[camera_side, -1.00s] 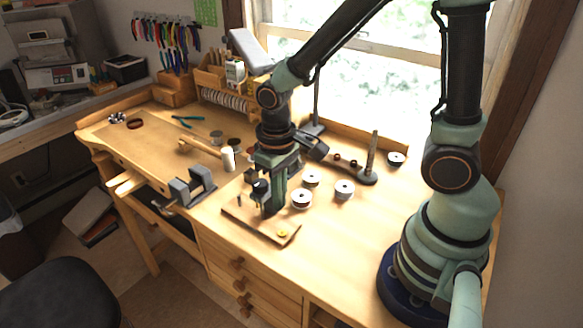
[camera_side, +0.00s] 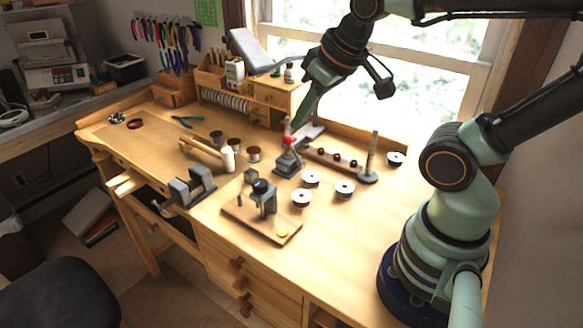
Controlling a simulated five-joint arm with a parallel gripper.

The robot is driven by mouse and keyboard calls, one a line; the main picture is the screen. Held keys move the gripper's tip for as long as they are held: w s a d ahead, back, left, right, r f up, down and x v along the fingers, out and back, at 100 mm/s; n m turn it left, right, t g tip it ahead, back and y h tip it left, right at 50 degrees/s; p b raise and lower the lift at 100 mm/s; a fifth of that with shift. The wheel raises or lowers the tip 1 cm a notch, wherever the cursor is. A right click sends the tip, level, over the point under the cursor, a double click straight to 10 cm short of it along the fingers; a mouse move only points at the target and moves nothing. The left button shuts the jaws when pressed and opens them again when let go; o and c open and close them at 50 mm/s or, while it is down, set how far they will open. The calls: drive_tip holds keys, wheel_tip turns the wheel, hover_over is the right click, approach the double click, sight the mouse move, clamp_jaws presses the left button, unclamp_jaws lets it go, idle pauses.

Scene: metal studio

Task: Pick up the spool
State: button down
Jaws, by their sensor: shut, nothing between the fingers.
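Several spools are on the wooden bench, and I cannot tell which one the task means. Three pale spools with dark centres lie close together: a front one (camera_side: 301,197), a back one (camera_side: 312,177) and a right one (camera_side: 344,188). Another spool (camera_side: 396,158) lies at the right, near the window. Several darker spools, such as a reddish one (camera_side: 253,153), stand farther left. My gripper (camera_side: 299,122) is shut and empty. It points down and left, raised above the back of the bench, behind the pale spools and apart from them.
A grey vise-like tool with a red knob (camera_side: 289,160) is below my gripper. The right front bench top (camera_side: 340,240) is clear.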

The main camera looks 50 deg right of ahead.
idle(0.3)
drive_tip(key=shift+c, duration=0.4)
unclamp_jaws()
drive_tip(key=n+g, duration=0.6)
drive_tip(key=n, duration=0.9)
hover_over(345, 183)
drive_tip(key=s+a, duration=0.1)
wheel_tip(345, 183, down, 13)
wheel_tip(345, 183, down, 6)
drive_tip(key=shift+s+a+r, duration=0.1)
drive_tip(key=shift+a+r, duration=0.05)
drive_tip(key=shift+w+f, duration=0.2)
drive_tip(key=shift+f, duration=1.3)
drive_tip(key=shift+w+f, duration=0.15)
drive_tip(key=shift+f, duration=1.35)
